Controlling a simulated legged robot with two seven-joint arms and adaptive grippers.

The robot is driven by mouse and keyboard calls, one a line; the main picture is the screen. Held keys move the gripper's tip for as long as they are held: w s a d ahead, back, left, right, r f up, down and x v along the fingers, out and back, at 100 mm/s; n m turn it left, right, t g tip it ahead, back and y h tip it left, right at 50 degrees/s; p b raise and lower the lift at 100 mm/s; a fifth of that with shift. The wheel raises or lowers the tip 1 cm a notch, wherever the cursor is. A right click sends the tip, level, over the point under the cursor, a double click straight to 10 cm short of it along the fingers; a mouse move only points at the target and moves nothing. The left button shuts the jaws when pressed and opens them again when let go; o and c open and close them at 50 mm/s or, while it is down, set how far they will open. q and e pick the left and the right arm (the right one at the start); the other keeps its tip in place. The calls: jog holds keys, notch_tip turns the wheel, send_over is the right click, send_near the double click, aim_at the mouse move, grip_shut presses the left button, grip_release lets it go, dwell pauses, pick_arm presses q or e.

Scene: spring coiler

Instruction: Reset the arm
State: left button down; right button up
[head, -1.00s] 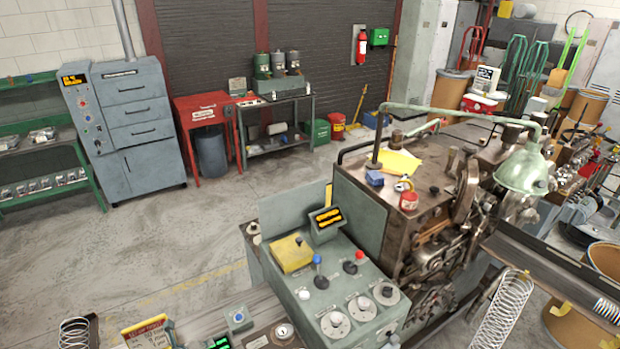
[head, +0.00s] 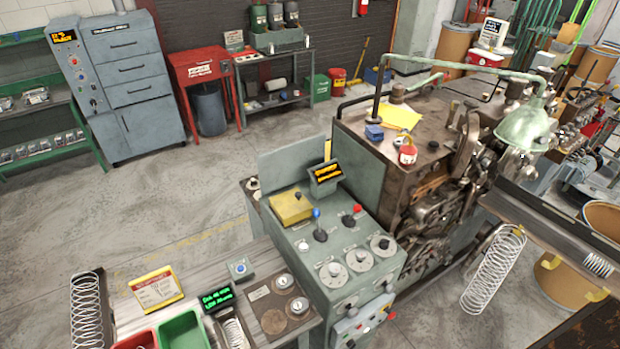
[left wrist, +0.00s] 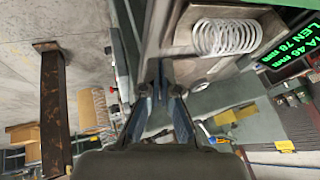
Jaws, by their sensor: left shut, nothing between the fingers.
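My left gripper (left wrist: 160,98) shows in the left wrist view, with its fingers together and nothing between them. A coiled spring (left wrist: 225,37) lies on a plate just beyond its fingertips, to the upper right. A black display with green digits (left wrist: 292,48) is at the right edge. Neither gripper shows in the head view. There, the green control console (head: 335,268) with knobs and levers stands at the centre, beside the brown coiling machine (head: 425,165). My right gripper is in neither view.
The bench at the lower left holds a tall spring (head: 87,310), a yellow sign (head: 157,289), a green bin (head: 184,331), a red bin (head: 135,341) and the green display (head: 217,299). A long spring (head: 492,272) hangs at the right. The floor (head: 150,215) behind is clear.

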pick_arm(q)
jog(key=s+a+f+n+g+y, duration=0.1)
jog(key=s+a+n+g+y, duration=0.15)
jog(key=s+n, duration=0.7)
notch_tip(320, 180, down, 33)
jog(key=s+m+g+b, duration=0.1)
jog(key=s+g+b, duration=0.1)
jog(key=b, duration=0.3)
jog(key=s+a+f+b, duration=0.3)
jog(key=s+f+b, duration=0.1)
jog(key=s+f, duration=1.3)
jog(key=shift+s+f+g+h, duration=0.15)
jog(key=shift+f+g+h, duration=0.2)
jog(key=shift+f, duration=0.55)
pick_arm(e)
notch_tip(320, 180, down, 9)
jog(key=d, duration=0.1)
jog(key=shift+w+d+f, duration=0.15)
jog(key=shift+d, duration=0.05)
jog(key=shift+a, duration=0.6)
